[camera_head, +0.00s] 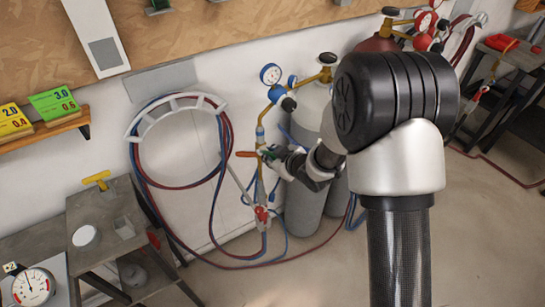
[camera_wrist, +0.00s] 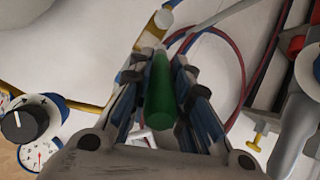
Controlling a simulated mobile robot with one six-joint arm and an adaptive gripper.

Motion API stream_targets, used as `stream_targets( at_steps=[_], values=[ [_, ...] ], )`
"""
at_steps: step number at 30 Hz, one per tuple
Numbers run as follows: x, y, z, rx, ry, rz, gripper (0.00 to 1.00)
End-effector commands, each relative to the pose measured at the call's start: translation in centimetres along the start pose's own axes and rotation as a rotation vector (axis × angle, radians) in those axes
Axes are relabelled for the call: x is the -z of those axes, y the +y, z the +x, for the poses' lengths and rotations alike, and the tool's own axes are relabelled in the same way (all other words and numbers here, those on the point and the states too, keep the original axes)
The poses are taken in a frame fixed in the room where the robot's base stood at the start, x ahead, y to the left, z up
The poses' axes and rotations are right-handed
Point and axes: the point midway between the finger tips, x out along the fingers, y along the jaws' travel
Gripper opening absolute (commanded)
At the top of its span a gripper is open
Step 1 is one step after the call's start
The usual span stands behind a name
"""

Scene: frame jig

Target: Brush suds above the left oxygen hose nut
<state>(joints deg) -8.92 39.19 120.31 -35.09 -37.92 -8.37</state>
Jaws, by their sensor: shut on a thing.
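My gripper (camera_head: 274,156) is shut on a green handle (camera_wrist: 161,90), seen between its fingers (camera_wrist: 158,75) in the wrist view. I take it for the suds brush; its bristle end is not clear. In the head view, the gripper is beside the upright brass and blue piping (camera_head: 261,133) below the left regulator (camera_head: 275,92). In the wrist view a brass fitting with a pale end (camera_wrist: 155,30) lies just beyond the handle; I cannot tell whether they touch. The exact hose nut and any suds are too small to tell.
Red and blue hoses (camera_head: 224,150) loop over a white hanger (camera_head: 180,100) left of the piping. Grey cylinders (camera_head: 305,200) stand behind my arm. A grey bench (camera_head: 100,210) is at left, with a gauge (camera_head: 33,286) near it. Floor at front centre is clear.

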Motion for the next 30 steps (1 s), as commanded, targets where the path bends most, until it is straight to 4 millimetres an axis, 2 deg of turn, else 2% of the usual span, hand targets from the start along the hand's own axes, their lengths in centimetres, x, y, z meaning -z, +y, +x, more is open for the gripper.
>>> stream_targets(
  at_steps=[7,21,26,30],
  values=[
    [0.0,0.4,0.1,-0.001,0.0,0.0,0.0],
    [-1.4,3.6,-0.1,0.0,0.0,0.0,0.0],
    [-1.4,3.7,0.1,0.0,0.001,0.0,0.0],
    [-1.2,2.8,0.2,0.001,0.002,-0.002,0.0]
  ],
)
